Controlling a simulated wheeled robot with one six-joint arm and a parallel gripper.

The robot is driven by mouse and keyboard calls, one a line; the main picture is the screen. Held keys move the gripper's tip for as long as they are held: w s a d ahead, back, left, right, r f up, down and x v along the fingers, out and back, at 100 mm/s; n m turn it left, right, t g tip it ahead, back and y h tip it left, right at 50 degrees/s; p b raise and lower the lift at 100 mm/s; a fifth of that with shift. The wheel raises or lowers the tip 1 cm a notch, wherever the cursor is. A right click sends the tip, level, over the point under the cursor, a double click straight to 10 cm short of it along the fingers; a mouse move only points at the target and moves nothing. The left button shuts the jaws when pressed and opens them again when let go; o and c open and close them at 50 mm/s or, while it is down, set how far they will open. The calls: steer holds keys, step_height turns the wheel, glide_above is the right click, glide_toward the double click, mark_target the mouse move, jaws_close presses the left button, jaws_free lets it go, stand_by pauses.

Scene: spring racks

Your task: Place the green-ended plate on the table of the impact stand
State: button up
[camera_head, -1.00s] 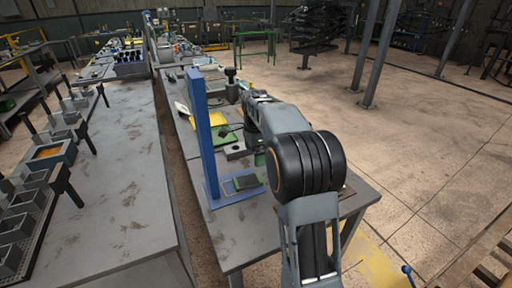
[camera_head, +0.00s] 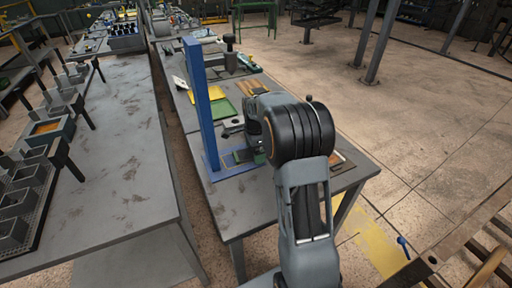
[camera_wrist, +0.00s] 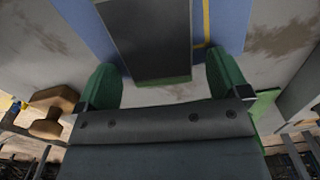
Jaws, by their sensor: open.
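The impact stand is a tall blue post (camera_head: 201,100) on a flat blue table (camera_head: 218,171), near the front of the right-hand bench. A dark plate (camera_wrist: 150,35) with a green end edge lies on or just above this blue surface in the wrist view; contact is unclear. In the head view my arm partly hides that spot. My gripper (camera_wrist: 165,82) is open, with one green finger on each side of the plate's green end. Gaps show between the fingers and the plate.
A yellow sheet (camera_head: 206,93) and a green sheet (camera_head: 223,108) lie behind the stand. A long bench (camera_head: 125,150) with a row of grey bins stands to the left across a narrow gap. Open floor (camera_head: 410,120) is on the right.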

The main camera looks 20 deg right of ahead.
mark_target(246, 153)
steer(key=shift+c, duration=0.2)
steer(key=c, duration=1.4)
steer(key=shift+c, duration=0.2)
steer(key=shift+w+a, duration=0.2)
steer(key=shift+a, duration=0.6)
steer(key=shift+w+a, duration=0.15)
steer(key=shift+a, duration=0.6)
